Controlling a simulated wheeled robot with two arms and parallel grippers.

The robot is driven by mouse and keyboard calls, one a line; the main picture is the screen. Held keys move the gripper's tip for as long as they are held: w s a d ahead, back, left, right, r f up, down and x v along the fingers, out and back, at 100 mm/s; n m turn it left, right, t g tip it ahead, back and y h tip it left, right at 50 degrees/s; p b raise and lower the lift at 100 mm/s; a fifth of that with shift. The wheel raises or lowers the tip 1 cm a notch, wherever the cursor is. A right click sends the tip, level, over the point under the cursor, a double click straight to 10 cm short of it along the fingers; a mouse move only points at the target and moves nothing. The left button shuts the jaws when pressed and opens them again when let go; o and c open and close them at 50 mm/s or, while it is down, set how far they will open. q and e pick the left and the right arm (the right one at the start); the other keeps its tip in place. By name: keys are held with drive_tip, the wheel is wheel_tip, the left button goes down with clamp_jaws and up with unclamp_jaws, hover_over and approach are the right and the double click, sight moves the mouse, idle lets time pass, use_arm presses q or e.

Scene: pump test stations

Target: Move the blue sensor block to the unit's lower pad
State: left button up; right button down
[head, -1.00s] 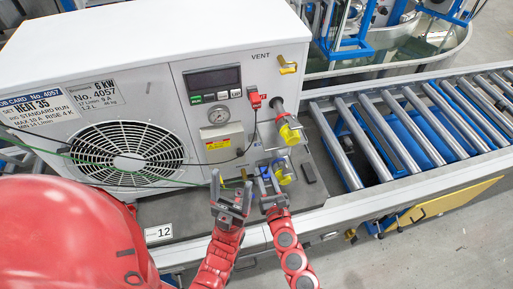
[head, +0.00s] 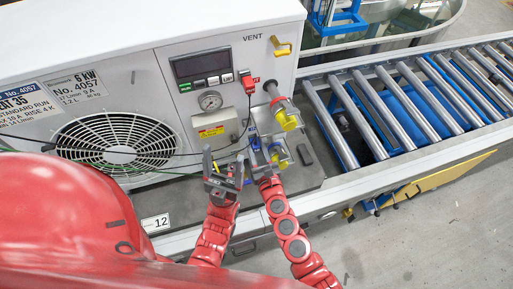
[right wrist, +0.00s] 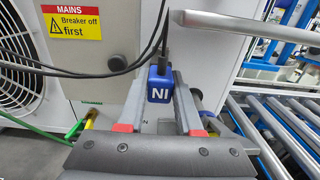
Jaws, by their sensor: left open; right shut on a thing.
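The blue sensor block (right wrist: 160,84), its letters upside down in the right wrist view, sits between my right gripper's fingers (right wrist: 160,98), with a dark cable rising from its top. In the head view the block (head: 254,142) is small and partly hidden by my right gripper (head: 262,165), which is shut on it, left of the lower yellow-capped pipe. My left gripper (head: 222,170) is open and empty, just left of the right one. The white unit (head: 110,90) stands behind both. I cannot make out the lower pad; the fingers and block hide much of that area.
A red sensor (head: 250,85) sits beside the upper pipe with its yellow cap (head: 287,122). Loose dark cables and a green wire cross the unit's front. A dark flat piece (head: 305,154) lies right of the grippers. A roller conveyor (head: 400,105) runs at right.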

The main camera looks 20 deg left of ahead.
sight(252, 137)
drive_tip(key=x, duration=0.3)
drive_tip(key=shift+w+b, duration=0.15)
drive_tip(key=shift+b, duration=0.2)
drive_tip(key=shift+w+a, duration=0.35)
drive_tip(key=shift+w, duration=0.1)
drive_tip(key=shift+a, duration=0.1)
idle(1.4)
drive_tip(key=shift+w+a, duration=0.2)
drive_tip(key=shift+w, duration=0.2)
drive_tip(key=c, duration=0.5)
unclamp_jaws()
